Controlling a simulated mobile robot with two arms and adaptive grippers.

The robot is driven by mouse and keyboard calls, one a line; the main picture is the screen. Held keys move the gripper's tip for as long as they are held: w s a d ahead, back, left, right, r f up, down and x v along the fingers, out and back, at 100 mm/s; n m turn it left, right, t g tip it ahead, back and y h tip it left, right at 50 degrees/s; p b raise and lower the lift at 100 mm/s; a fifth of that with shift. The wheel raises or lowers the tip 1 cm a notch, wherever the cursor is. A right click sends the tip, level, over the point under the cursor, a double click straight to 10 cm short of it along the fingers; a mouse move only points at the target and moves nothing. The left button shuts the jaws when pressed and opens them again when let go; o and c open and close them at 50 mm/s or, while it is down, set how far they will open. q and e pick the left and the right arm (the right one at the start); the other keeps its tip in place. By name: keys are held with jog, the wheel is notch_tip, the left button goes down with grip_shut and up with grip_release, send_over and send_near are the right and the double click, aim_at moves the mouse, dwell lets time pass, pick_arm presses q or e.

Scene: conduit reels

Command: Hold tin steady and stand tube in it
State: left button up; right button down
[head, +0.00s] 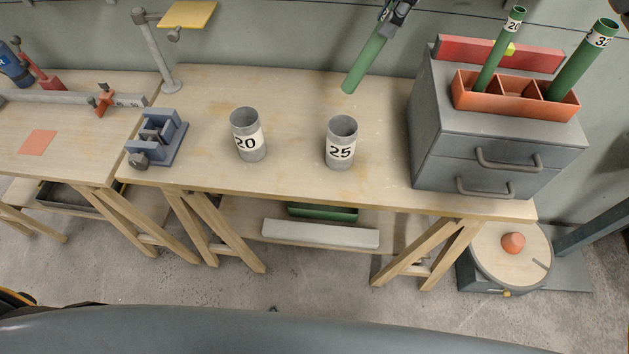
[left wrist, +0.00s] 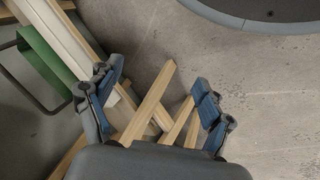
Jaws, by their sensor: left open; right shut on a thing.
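My right gripper (head: 396,10) is at the top edge of the head view, shut on the upper part of a green tube (head: 367,62). The tube hangs tilted, its lower end down and to the left, above and behind the tin marked 25 (head: 341,138). The two appear apart; any label on this tube is not readable. A second grey tin, marked 20 (head: 247,134), stands upright to the left. Both tins have open tops. My left gripper (left wrist: 155,85) shows only in the left wrist view, open and empty, with trestle legs and floor beyond it.
A grey drawer cabinet (head: 493,150) stands right on the wooden bench (head: 290,180). On it, an orange rack (head: 480,101) holds two green tubes, marked 20 (head: 500,48) and 32 (head: 583,62). A blue vise (head: 170,142) is at left. The bench around the tins is clear.

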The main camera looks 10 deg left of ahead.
pick_arm(q)
jog(key=w+d+r+n+t+h, duration=0.25)
jog(key=w+d+r+n, duration=0.4)
jog(key=r, duration=0.65)
jog(key=w+d+r+n+t+h, duration=0.2)
jog(key=w+d+r+n+t, duration=0.1)
jog(key=r+n, duration=0.8)
jog(key=w+d+r+n+t+h, duration=0.25)
jog(key=w+d+r+n, duration=0.3)
jog(key=r, duration=0.95)
jog(key=t+y, duration=0.2)
jog(key=t, duration=0.1)
send_near(334, 155)
jog(key=shift+w+d+f+n+t, duration=0.1)
jog(key=shift+w+d+n+t, duration=0.1)
jog(key=shift+w, duration=0.15)
jog(key=shift+w+d+f+n+t, duration=0.1)
jog(key=shift+w+d+f+n, duration=0.1)
jog(key=shift+w, duration=0.2)
jog(key=x, duration=1.1)
jog(key=shift+w, duration=0.1)
